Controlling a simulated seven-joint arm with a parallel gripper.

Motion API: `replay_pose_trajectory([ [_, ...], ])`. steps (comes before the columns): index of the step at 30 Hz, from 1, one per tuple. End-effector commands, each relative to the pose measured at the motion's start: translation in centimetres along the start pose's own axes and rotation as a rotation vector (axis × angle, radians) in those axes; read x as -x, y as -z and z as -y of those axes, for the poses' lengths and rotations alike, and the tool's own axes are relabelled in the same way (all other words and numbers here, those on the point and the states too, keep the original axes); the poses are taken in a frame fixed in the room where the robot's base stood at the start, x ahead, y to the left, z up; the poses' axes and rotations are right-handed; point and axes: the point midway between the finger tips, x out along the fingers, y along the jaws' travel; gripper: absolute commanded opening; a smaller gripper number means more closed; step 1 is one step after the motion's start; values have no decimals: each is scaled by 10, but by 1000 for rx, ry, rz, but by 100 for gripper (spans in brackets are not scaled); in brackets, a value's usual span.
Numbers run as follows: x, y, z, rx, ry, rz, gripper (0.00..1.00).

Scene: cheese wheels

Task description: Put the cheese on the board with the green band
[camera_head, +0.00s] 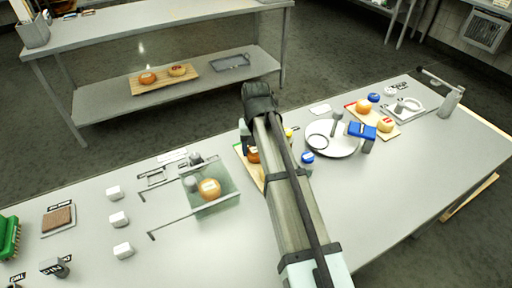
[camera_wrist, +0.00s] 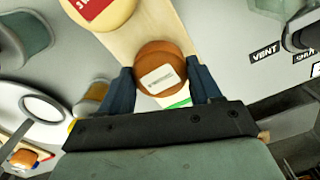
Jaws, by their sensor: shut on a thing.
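My gripper (camera_wrist: 162,88) is shut on an orange-brown cheese wheel (camera_wrist: 160,72) with a white label, one dark finger on each side. The cheese is over a pale wooden board (camera_wrist: 176,30); I cannot tell whether it touches it. A green band (camera_wrist: 181,103) shows on the board just below the cheese in the wrist view. A yellow cheese (camera_wrist: 98,12) with a red label sits at the upper left of that board. In the head view my arm hides much of the board (camera_head: 239,148), and the orange cheese (camera_head: 253,156) shows beside the arm.
A glass box (camera_head: 222,199) holding an orange cheese stands left of my arm. A round white tray (camera_head: 345,150) and another board (camera_head: 388,128) with several wheels are to the right. White blocks (camera_head: 119,219) stand at the left. A lower shelf (camera_head: 108,100) behind holds more wheels.

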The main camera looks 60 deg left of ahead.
Motion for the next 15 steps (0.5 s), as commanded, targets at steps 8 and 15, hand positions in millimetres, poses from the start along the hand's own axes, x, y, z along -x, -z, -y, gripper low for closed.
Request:
replay_pose_trajectory([
  [8,-2,0,0,0,0,0,79],
  [15,-2,0,0,0,0,0,88],
])
